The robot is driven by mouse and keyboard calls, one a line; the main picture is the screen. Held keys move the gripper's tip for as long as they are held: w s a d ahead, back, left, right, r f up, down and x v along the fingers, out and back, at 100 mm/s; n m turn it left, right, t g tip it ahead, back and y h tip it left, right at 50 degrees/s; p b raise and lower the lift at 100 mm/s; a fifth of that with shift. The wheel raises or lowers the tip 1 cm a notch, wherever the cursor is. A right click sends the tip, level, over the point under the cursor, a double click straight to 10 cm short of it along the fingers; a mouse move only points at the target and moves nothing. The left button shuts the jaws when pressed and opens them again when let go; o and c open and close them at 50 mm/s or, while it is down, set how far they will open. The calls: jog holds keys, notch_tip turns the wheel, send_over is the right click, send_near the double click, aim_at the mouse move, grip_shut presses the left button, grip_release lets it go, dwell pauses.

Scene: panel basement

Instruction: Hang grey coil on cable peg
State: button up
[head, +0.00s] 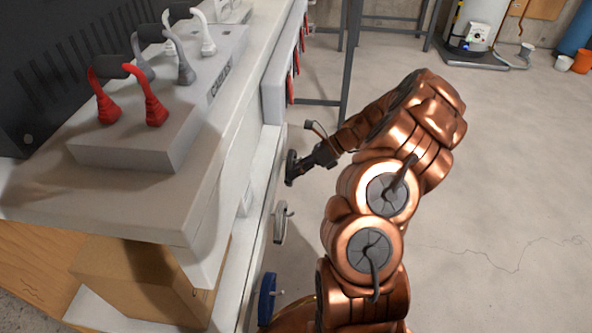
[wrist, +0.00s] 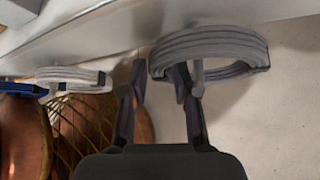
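The grey coil (wrist: 215,45) is a bundled loop of dark grey cable against the bench side, at the upper middle of the wrist view. A pale cable peg (wrist: 197,78) shows at the loop's lower middle, and the coil appears to hang on it. My gripper (wrist: 160,80) is at the coil's left end. Its fingers are spread apart, with part of the coil showing between the tips; contact is unclear. In the head view, my gripper (head: 296,168) is beside the bench's side, and the coil (head: 290,165) is small and partly hidden there.
A white coil (head: 280,222) and a blue coil (head: 267,298) hang on the same side, nearer the camera.

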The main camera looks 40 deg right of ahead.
jog(key=shift+w+d+b, duration=0.15)
jog(key=shift+d+b, duration=0.15)
jog(key=shift+b, duration=0.35)
